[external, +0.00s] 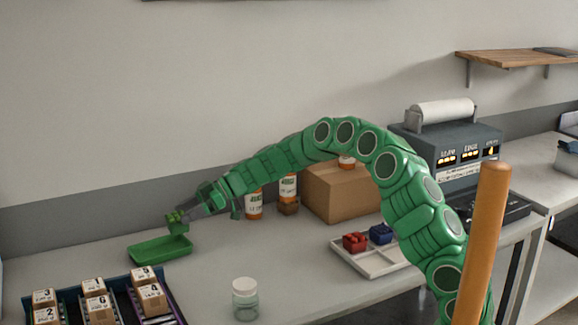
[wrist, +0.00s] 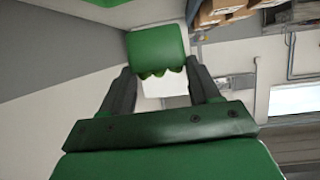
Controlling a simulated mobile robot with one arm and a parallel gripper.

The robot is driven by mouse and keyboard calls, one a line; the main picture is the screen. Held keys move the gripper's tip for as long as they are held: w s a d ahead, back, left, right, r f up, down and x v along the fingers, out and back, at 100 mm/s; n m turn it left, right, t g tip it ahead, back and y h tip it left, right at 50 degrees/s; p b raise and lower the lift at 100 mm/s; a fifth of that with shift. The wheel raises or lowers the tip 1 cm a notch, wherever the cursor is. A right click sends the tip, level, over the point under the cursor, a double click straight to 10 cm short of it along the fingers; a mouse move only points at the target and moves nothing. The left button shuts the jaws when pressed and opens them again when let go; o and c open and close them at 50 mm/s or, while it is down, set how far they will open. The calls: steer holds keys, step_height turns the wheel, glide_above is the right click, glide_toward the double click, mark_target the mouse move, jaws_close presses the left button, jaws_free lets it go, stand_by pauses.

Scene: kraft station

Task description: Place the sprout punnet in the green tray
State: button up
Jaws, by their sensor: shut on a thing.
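The sprout punnet (external: 179,228) is a small green tub with leafy green tops. My gripper (external: 186,213) is shut on it and holds it above the back right part of the green tray (external: 160,251). The tray is shallow, rectangular and looks empty, on the grey worktop. In the wrist view the punnet (wrist: 158,48) shows as a green square with a wavy leafy edge between the two dark fingers of my gripper (wrist: 161,73). A green strip at the upper left there looks like part of the tray (wrist: 75,6).
A dark crate (external: 178,306) with several numbered boxes stands in front of the tray. A glass jar (external: 245,300) is right of it.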

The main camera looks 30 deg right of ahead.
mark_target(180, 213)
steer(key=w, duration=0.1)
steer(key=w+a+f, duration=0.1)
steer(key=w, duration=0.1)
steer(key=shift+a+f, duration=0.25)
steer(key=shift+a, duration=0.05)
steer(key=shift+w+a+f, duration=0.45)
steer(key=shift+w+f, duration=0.35)
steer(key=shift+f, duration=0.2)
steer(key=shift+w+a+f, duration=0.5)
steer(key=shift+w+f, duration=0.25)
steer(key=shift+f, duration=0.25)
steer(key=shift+w+a+f, duration=0.45)
steer(key=shift+w+f, duration=0.35)
steer(key=shift+f, duration=0.2)
steer(key=shift+w+a+f, duration=0.1)
steer(key=shift+w+f, duration=0.1)
steer(key=shift+f, duration=1.5)
steer(key=shift+f, duration=0.1)
steer(key=o, duration=1.1)
